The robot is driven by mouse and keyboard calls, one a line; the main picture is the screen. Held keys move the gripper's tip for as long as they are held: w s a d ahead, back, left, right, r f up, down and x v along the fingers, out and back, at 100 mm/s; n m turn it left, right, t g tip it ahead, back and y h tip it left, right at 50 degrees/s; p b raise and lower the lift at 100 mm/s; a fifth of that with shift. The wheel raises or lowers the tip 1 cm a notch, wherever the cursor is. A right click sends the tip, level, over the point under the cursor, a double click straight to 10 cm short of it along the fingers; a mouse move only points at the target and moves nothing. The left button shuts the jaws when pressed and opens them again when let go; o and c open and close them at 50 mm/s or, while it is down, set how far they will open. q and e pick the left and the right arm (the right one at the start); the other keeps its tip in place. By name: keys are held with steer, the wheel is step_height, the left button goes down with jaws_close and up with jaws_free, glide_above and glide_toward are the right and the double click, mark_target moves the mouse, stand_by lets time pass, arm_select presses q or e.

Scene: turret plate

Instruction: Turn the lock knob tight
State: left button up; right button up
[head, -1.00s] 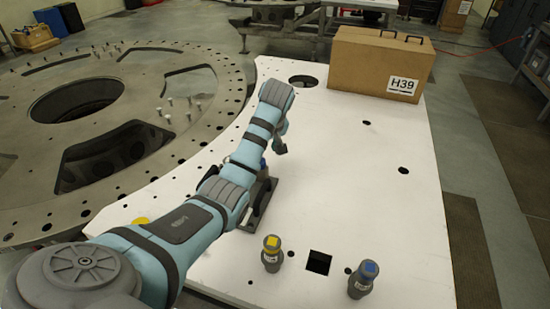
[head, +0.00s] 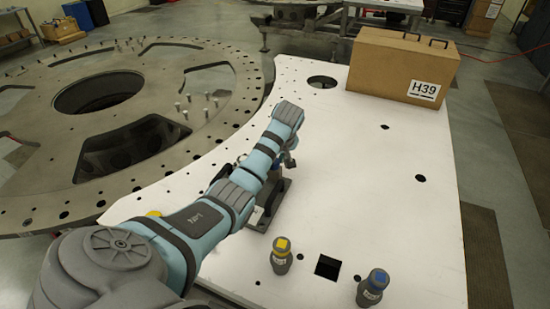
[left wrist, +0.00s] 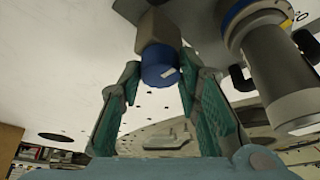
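A blue knob (left wrist: 158,66) on a grey-brown block (left wrist: 158,27) shows in the left wrist view, with a small pale mark on its face. My left gripper (head: 288,158) is open, its teal-padded fingers on either side of the knob, with narrow gaps at the tips. It also shows in the left wrist view (left wrist: 160,76). Beside the knob on the right is a grey cylinder (left wrist: 275,65) with a blue ring and yellow mark. In the head view the dark fixture (head: 278,200) on the white plate is partly hidden behind my left arm. My right gripper is not in view.
On the white plate (head: 350,180) stand a yellow-topped bottle (head: 282,258) and a blue-topped bottle (head: 372,289), with a square hole (head: 327,266) between them. A cardboard box (head: 403,66) labelled H39 stands at the back. A large round metal plate (head: 35,185) lies left.

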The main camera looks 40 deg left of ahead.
arm_select(q)
steer(key=shift+c, duration=0.6)
steer(key=shift+m, duration=0.5)
steer(key=shift+s+a+m+t+h, duration=0.1)
steer(key=shift+m+t+h, duration=0.3)
steer(key=shift+m, duration=0.8)
steer(key=shift+a+m+t+h, duration=0.1)
steer(key=shift+m+t+h, duration=0.3)
steer(key=shift+m, duration=0.8)
steer(key=shift+d, duration=0.1)
steer(key=o, duration=1.1)
steer(key=shift+o, duration=0.2)
